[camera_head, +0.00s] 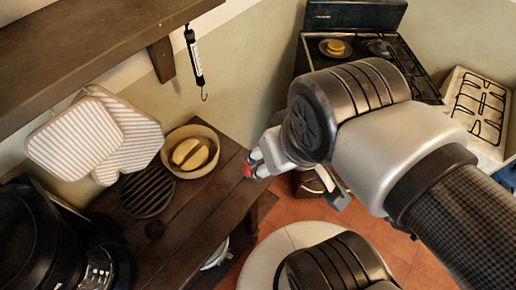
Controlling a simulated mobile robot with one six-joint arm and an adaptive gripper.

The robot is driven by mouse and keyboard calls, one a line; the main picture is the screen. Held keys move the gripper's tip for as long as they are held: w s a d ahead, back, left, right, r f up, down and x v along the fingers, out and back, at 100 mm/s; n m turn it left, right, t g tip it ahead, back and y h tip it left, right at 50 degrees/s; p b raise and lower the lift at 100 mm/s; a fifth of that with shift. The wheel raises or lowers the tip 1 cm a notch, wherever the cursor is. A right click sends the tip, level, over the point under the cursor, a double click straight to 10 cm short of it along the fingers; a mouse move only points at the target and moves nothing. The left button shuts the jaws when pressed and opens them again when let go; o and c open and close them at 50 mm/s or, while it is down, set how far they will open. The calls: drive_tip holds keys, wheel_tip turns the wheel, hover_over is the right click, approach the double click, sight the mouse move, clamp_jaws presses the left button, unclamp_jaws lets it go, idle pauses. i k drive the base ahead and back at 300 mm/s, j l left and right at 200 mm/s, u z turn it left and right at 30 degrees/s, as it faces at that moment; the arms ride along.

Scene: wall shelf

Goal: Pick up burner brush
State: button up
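No burner brush can be made out with certainty in the head view. A slim black-and-white tool (194,58) with a hook at its lower end hangs below the wall shelf, but I cannot tell that it is a brush. My gripper (254,163) is over the right edge of the wooden counter, right of the bowl. Its pale fingers show a small red patch near the tip. My wrist hides part of the gripper, so its opening and anything between the fingers cannot be judged.
A bowl (209,140) with yellowish pieces, a dark round grate (147,193) and a black appliance (45,240) stand on the counter (195,240). Striped pads (75,140) hang under the wooden shelf (90,45). A stove (311,45) and a white hob (459,76) stand behind.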

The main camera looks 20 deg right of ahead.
sight(246, 170)
drive_tip(key=i+l+u, duration=0.1)
drive_tip(key=l+u, duration=0.15)
drive_tip(key=l, duration=0.6)
drive_tip(key=l+u, duration=0.3)
drive_tip(key=l, duration=0.6)
